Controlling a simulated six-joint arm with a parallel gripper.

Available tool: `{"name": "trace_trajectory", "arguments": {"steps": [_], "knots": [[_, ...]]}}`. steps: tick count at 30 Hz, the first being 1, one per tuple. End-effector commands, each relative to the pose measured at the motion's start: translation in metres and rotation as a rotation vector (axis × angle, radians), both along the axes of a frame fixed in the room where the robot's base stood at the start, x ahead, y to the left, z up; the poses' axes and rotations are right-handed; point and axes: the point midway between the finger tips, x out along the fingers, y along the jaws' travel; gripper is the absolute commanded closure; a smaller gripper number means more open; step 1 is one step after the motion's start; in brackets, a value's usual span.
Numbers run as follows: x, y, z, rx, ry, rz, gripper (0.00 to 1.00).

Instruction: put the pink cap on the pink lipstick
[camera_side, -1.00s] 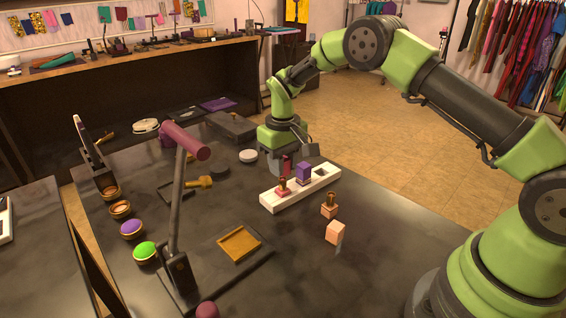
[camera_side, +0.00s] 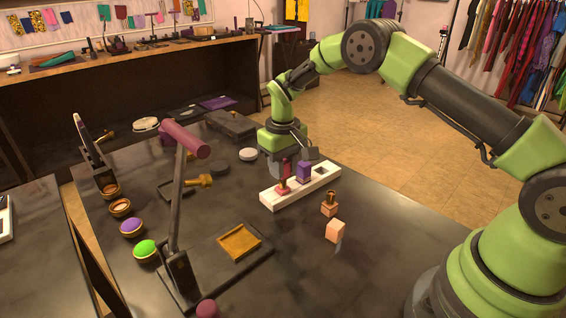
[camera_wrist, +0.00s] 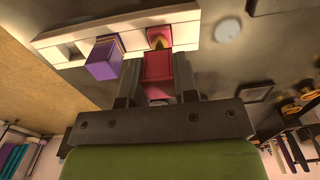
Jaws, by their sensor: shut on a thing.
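The pink lipstick (camera_side: 282,188) stands upright in the left part of a white rack (camera_side: 322,187), its gold tube showing above a pink base. My gripper (camera_side: 285,165) is shut on the dark pink cap (camera_side: 286,171), just behind the lipstick. In the wrist view the cap (camera_wrist: 158,68) sits between the two fingers (camera_wrist: 158,82). There the gold and pink of the lipstick (camera_wrist: 159,38) show just beyond the cap, which partly hides it. I cannot tell whether cap and lipstick touch.
A purple capped lipstick (camera_side: 304,171) stands beside it in the rack, close to my gripper. A peach lipstick (camera_side: 329,207) and a peach cap (camera_side: 335,231) stand in front of the rack. The table's right front is clear.

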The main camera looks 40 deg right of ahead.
Motion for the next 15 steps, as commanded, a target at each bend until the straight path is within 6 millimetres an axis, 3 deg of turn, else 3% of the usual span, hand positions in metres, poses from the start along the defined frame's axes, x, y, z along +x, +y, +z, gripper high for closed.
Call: {"name": "trace_trajectory", "arguments": {"steps": [15], "knots": [[0.0, 0.0, -0.013, 0.001, 0.0, -0.001, 0.94]]}}
